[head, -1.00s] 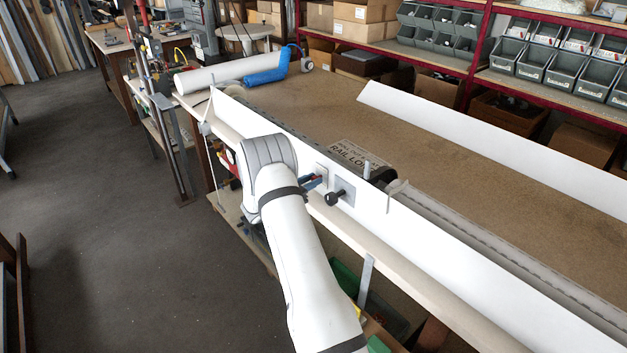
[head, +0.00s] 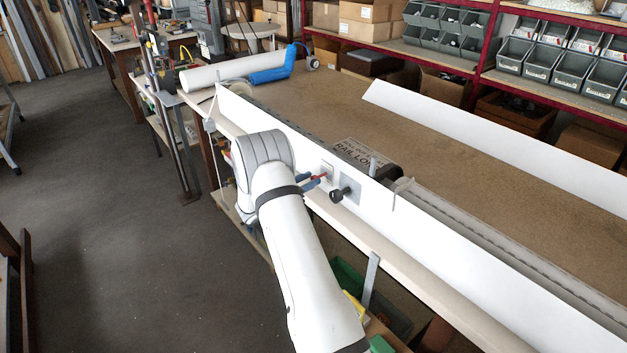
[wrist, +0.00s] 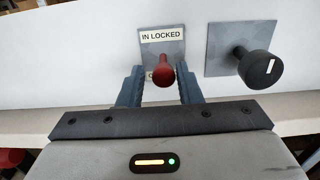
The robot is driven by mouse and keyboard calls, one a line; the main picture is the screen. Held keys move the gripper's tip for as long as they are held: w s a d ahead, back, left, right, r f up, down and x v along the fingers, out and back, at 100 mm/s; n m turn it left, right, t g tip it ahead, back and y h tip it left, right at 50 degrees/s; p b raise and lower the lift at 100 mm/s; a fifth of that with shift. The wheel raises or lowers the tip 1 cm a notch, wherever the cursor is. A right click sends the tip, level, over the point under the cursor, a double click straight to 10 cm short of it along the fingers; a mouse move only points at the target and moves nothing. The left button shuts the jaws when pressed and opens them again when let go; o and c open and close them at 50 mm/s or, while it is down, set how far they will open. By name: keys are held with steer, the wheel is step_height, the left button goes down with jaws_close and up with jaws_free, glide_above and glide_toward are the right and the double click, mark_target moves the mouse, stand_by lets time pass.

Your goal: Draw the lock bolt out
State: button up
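The lock bolt's red knob (wrist: 163,76) sticks out from a grey plate (wrist: 162,45) on the white profile. The plate's upper label reads "IN LOCKED"; a second label below it is mostly hidden by the knob. My gripper (wrist: 160,72) is open, with one blue finger on each side of the red knob and a small gap showing on both sides. In the head view my gripper (head: 314,182) is at the front face of the profile, with a bit of the red bolt (head: 322,176) visible near its fingers.
A black knob (wrist: 260,69) on its own grey plate stands close to the right of my gripper. The long white profile (head: 440,228) runs along the bench edge. The brown bench top (head: 330,110) behind it is mostly clear.

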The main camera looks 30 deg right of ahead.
steer(key=shift+o, duration=1)
steer(key=shift+d, duration=0.1)
steer(key=s+a+b, duration=0.1)
steer(key=a+b, duration=0.1)
steer(key=a, duration=0.5)
steer(key=shift+a, duration=0.35)
steer(key=shift+s, duration=0.1)
